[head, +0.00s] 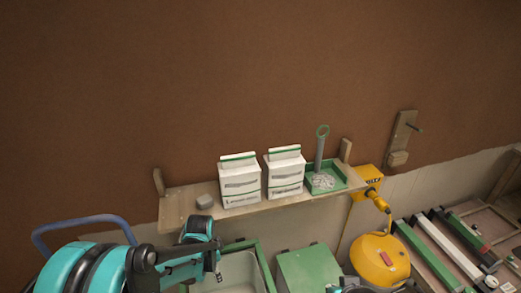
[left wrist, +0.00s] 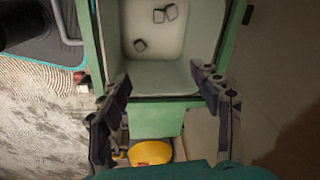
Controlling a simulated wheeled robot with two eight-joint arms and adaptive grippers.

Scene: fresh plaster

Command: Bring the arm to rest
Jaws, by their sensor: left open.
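My teal left arm comes in from the lower left in the head view, and its gripper (head: 211,262) is in front of the shelf, over a green-rimmed bin (head: 262,262). In the left wrist view the two dark fingers of my left gripper (left wrist: 163,84) stand wide apart with nothing between them. The bin's light inside (left wrist: 160,75) shows past the fingers and holds a few small grey blocks (left wrist: 172,12).
A green box (head: 305,268), yellow container (head: 378,260) and long levels (head: 450,250) crowd the lower right.

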